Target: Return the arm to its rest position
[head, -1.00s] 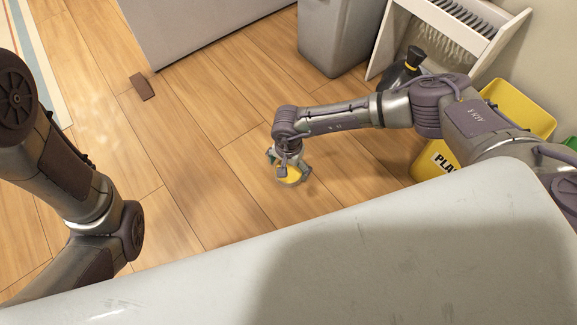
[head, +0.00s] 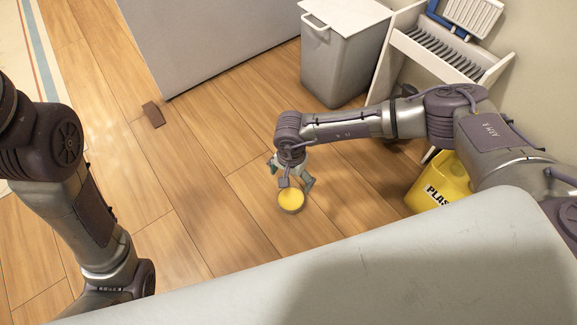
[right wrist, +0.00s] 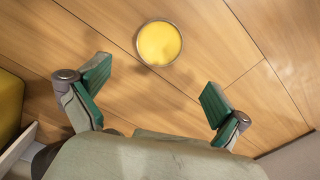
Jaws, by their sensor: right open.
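My right gripper (head: 291,181) hangs over the wooden floor at the end of the right arm, pointing down. In the right wrist view its two green-padded fingers (right wrist: 155,97) are spread wide with nothing between them. A round dish with a yellow inside (head: 291,199) is just below the gripper in the head view. It also shows in the right wrist view (right wrist: 159,43), beyond the fingertips and apart from them. My left arm comes in at the left, but its gripper is out of view.
A yellow bin (head: 441,184) with lettering stands below the right arm. A grey lidded bin (head: 340,65) and a white slotted rack (head: 440,48) stand at the back right. A small brown block (head: 153,114) lies on the floor. A large grey box-like unit (head: 215,30) is at the back.

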